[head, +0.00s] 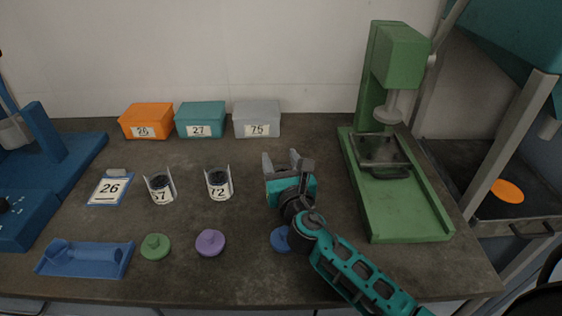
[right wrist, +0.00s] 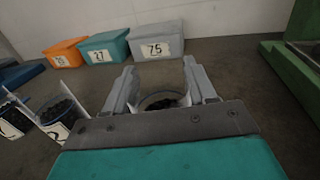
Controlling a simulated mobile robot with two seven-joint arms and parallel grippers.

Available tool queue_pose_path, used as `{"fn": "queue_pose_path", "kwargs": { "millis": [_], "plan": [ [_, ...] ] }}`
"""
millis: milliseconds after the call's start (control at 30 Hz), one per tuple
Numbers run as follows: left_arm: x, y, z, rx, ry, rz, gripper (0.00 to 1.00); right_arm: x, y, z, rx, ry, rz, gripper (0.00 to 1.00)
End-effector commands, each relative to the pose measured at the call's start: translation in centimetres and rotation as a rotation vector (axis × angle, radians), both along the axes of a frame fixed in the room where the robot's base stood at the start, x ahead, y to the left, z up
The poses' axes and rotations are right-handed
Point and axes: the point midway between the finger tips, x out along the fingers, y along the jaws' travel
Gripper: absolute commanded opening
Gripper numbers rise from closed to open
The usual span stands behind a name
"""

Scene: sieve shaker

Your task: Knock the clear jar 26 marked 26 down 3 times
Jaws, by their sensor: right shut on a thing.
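My right gripper (head: 283,162) is over the middle of the table, to the right of two standing jars. In the right wrist view it (right wrist: 160,80) is shut on a clear jar (right wrist: 161,102) with dark contents, seen from above between the fingers. The mark on this jar is hidden, so I cannot read its number. In the head view the fingers and wrist hide the jar, and I cannot tell whether it touches the table. My left gripper is not in view.
Two open clear jars, one at left (head: 160,188) and one marked 72 (head: 219,185), stand left of the gripper. A card marked 26 (head: 111,188), several lids and a blue cradle (head: 85,259) lie around. Boxes line the back. A green press (head: 408,213) stands right.

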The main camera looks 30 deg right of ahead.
Motion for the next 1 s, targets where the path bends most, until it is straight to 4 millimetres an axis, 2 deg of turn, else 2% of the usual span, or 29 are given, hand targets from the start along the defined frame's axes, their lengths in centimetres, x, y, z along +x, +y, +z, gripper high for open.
{"fn": "queue_pose_path", "kwargs": {
  "millis": [33,267,300,567,900,1000],
  "plan": [
    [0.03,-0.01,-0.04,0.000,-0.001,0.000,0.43,-0.32,0.08,-1.36,0.002,0.027,0.001,0.09],
    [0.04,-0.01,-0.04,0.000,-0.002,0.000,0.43,-0.34,0.16,-1.45,0.004,0.028,0.002,0.09],
    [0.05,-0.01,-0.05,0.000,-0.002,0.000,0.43,-0.33,0.17,-1.45,0.004,0.028,0.002,0.58],
    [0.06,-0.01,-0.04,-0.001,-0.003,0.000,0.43,-0.33,0.14,-1.41,0.001,0.027,0.002,0.83],
    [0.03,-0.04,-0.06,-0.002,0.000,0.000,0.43,-0.34,0.10,-1.45,-0.001,0.028,0.001,0.85],
    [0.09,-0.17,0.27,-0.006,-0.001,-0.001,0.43,-1.30,0.34,-1.52,0.000,0.030,0.003,0.85]
  ]
}}
